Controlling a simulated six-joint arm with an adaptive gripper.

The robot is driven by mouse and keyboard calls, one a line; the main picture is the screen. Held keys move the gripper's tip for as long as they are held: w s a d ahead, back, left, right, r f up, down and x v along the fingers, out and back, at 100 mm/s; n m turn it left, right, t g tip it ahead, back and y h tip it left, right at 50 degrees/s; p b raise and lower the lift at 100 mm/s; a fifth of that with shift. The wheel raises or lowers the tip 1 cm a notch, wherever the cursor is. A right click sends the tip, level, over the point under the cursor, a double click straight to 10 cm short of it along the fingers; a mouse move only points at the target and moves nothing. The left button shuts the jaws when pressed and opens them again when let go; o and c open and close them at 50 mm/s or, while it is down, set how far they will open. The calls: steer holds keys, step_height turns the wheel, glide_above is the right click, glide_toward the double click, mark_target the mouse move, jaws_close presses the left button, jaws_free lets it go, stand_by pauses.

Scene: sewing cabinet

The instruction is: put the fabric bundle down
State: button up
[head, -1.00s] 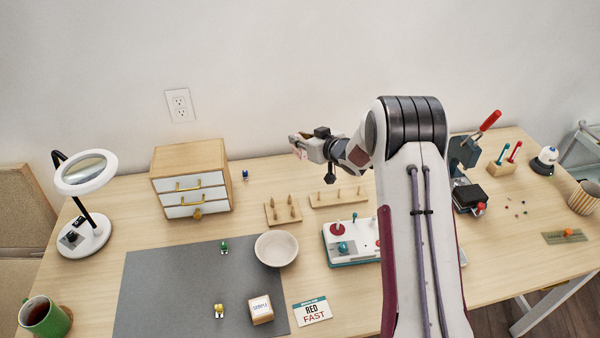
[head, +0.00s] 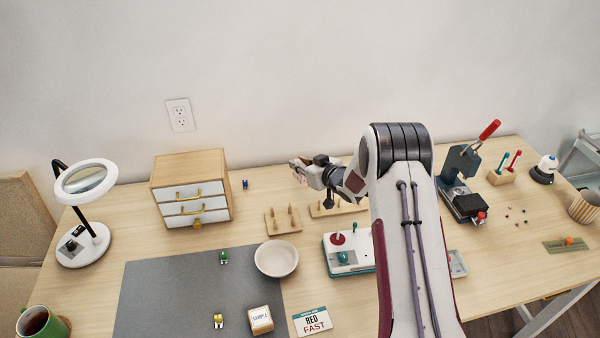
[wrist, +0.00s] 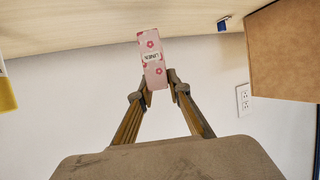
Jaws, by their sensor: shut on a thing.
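The fabric bundle (wrist: 152,60) is a small pink block with red flowers and a white label reading "LINEN". In the wrist view it sits between the fingertips of my gripper (wrist: 160,84), which is shut on it. In the head view my gripper (head: 300,170) is above the back of the table, left of my arm. Only a small pinkish bit of the bundle shows there. It is held in the air, apart from the tabletop.
A wooden drawer cabinet (head: 190,160) stands at the back left. Peg boards (head: 284,225), a bowl (head: 276,270) and a teal-and-white machine (head: 340,267) are near my gripper. A grey mat (head: 170,290) lies at front left. Bare tabletop shows between cabinet and peg boards.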

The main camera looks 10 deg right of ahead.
steer(key=shift+f, duration=1.8)
steer(key=shift+f, duration=0.15)
steer(key=o, duration=0.8)
steer(key=shift+o, duration=0.2)
steer(key=shift+r, duration=0.2)
steer(key=v, duration=1.2)
